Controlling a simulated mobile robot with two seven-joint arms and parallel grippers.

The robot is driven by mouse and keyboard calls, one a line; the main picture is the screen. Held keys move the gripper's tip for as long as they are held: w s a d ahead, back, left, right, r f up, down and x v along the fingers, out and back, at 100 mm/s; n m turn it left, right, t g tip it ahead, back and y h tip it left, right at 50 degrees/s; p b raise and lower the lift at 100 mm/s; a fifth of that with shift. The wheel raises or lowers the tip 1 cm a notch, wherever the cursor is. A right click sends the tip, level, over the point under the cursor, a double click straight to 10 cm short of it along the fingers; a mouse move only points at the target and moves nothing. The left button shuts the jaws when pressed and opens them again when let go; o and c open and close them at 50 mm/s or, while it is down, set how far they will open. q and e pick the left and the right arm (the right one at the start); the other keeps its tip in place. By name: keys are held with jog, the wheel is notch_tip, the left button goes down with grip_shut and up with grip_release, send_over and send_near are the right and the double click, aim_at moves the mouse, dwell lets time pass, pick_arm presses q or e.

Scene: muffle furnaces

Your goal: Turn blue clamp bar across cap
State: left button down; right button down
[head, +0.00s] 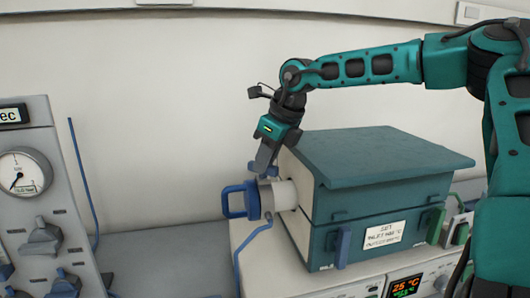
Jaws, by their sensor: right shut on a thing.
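A grey cap (267,199) closes the end of a white tube (284,194) that sticks out of the left side of a teal furnace (380,197). The blue clamp bar (252,200) stands about upright at the cap's outer face. A blue loop handle (233,201) sticks out to the left of it. My right gripper (260,168) reaches down from above and is shut at the top of the clamp bar. Its fingers hide the exact contact. My left gripper is not in view.
A blue hose (240,262) hangs below the cap. The furnace stands on a light base with a lit display (405,286). A grey panel with a gauge (23,175) stands at far left, with another blue hose (82,175) beside it. Bare wall lies between.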

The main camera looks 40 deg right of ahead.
jog(key=shift+r+n+y+p, duration=0.2)
jog(key=shift+n+y+p, duration=0.25)
jog(key=shift+n, duration=0.55)
jog(key=n, duration=0.1)
jog(key=n+p, duration=0.1)
jog(key=shift+w+d+f+n+g+y, duration=0.1)
jog(key=shift+n+g+y, duration=0.2)
jog(key=shift+y, duration=0.05)
jog(key=shift+n+y, duration=0.3)
jog(key=shift+n, duration=0.5)
jog(key=shift+n+g+y, duration=0.3)
jog(key=shift+n+g, duration=0.3)
jog(key=shift+n, duration=0.5)
jog(key=shift+w+n, duration=0.1)
jog(key=shift+n, duration=0.3)
jog(key=c, duration=1)
grip_release()
jog(key=shift+c, duration=0.2)
